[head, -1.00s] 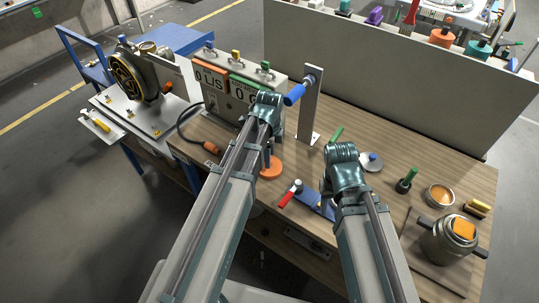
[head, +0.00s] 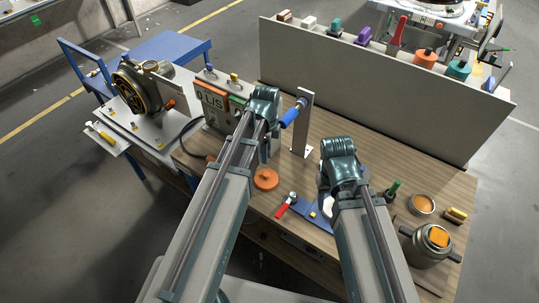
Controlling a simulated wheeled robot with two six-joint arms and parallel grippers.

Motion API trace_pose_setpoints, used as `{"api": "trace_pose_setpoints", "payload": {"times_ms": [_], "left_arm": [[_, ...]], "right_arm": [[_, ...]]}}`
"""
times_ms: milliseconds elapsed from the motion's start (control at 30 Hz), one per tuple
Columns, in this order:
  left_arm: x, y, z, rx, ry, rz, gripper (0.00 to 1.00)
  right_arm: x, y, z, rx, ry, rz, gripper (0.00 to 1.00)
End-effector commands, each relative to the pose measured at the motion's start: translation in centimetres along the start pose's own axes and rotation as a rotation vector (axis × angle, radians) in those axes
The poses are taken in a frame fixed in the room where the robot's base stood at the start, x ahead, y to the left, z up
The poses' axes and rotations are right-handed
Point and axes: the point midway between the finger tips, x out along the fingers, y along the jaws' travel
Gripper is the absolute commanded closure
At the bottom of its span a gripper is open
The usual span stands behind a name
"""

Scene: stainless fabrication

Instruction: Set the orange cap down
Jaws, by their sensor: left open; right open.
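The orange cap (head: 266,179) is a round disc with a small knob on top. It rests flat on the wooden bench top near the front edge, just right of my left forearm. My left gripper (head: 264,153) is open and empty, beyond the cap in the picture and apart from it; its fingers are partly hidden by the wrist. My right gripper (head: 336,180) is open, above the bench to the right; its fingers are mostly hidden behind its own wrist.
A red-handled clamp (head: 286,205) lies right of the cap. A post with a blue handle (head: 302,125) stands behind. A grey panel (head: 380,95) closes the bench's back. A lidded pot (head: 430,246), copper-coloured bowl (head: 422,204) and green-handled tool (head: 393,189) stand at right.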

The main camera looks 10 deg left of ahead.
Motion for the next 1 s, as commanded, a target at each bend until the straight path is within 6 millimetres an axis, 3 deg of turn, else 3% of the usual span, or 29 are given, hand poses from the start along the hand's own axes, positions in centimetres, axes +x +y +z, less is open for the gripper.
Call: {"api": "trace_pose_setpoints", "payload": {"times_ms": [167, 400, 600, 800, 1000], "left_arm": [[0.1, 2.3, -1.9, -0.145, -0.013, 0.005, 0.40], [0.0, 8.5, -6.3, -0.609, -0.060, 0.001, 0.40], [0.0, 12.8, -8.6, -0.971, -0.093, -0.026, 0.40], [-0.1, 14.7, -9.5, -1.152, -0.107, -0.046, 0.40], [-0.1, 14.8, -9.6, -1.186, -0.108, -0.049, 0.40]], "right_arm": [[0.1, 0.0, 0.0, 0.000, 0.000, 0.000, 0.50], [0.1, 0.0, 0.0, 0.000, 0.000, 0.000, 0.50], [0.1, 0.0, 0.0, 0.000, 0.000, 0.000, 0.50], [0.1, 0.0, 0.0, 0.000, 0.000, 0.000, 0.50], [0.1, 0.0, 0.0, 0.000, 0.000, 0.000, 0.50]]}}
